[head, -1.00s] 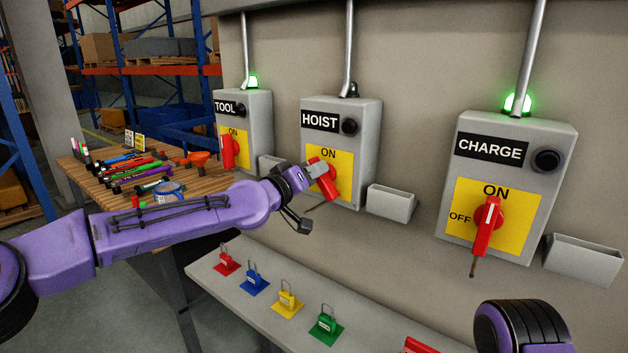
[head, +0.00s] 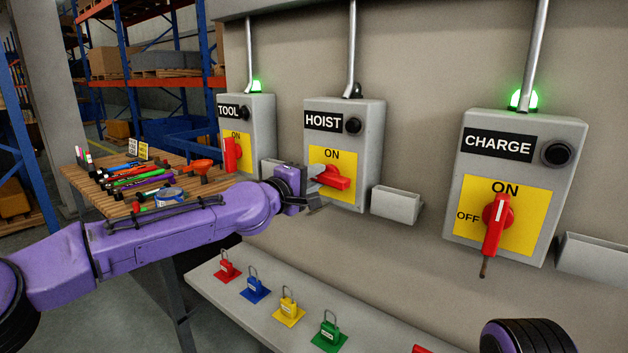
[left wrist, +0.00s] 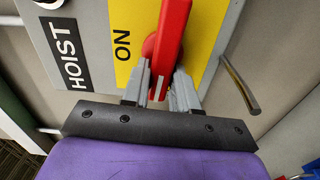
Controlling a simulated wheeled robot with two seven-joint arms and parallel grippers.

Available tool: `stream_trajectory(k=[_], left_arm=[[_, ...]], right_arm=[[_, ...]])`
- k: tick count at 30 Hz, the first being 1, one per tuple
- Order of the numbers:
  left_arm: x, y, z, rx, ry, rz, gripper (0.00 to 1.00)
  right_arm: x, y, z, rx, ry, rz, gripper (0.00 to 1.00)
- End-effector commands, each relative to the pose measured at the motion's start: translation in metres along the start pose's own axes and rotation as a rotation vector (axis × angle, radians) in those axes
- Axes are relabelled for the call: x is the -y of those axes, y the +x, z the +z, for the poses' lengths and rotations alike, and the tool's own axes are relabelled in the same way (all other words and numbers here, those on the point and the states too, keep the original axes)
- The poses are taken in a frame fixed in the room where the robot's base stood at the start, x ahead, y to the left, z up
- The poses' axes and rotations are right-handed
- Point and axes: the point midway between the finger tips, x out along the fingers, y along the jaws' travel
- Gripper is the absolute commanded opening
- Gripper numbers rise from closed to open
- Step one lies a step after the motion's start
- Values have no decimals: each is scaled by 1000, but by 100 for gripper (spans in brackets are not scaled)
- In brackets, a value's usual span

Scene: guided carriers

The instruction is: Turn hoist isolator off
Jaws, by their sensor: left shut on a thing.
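The hoist isolator is a grey box (head: 370,125) labelled HOIST, with a yellow plate (head: 345,158) marked ON and a red rotary handle (head: 338,180). The handle lies nearly level, across the plate. My left gripper (head: 316,183) reaches it from the left and is shut on the handle. In the left wrist view, the red handle (left wrist: 170,40) sits between the two grey fingers (left wrist: 160,88). The OFF mark on this box is hidden. The lamp (head: 355,90) on top of it is dark. My right gripper is out of view.
The TOOL box (head: 262,115) stands left and the CHARGE box (head: 560,195) right, both with green lamps lit. Grey holders (head: 396,205) hang beside the boxes. A shelf (head: 225,290) below carries several coloured padlocks. A wooden table with tools (head: 90,185) is left.

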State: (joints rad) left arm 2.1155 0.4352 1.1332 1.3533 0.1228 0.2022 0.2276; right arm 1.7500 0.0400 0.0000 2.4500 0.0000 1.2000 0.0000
Motion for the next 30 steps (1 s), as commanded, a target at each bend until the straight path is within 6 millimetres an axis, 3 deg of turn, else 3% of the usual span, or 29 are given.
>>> stream_trajectory(k=[22,23,24,25,30], left_arm=[[2,0,0,-1,-90,-1,0],[2,0,0,-1,-90,-1,31],[2,0,0,-1,-89,-1,44],[2,0,0,-1,-89,-1,49],[2,0,0,0,-88,-1,49]], right_arm=[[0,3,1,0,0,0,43],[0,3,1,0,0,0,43],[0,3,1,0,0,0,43],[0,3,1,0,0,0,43],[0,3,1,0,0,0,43]])
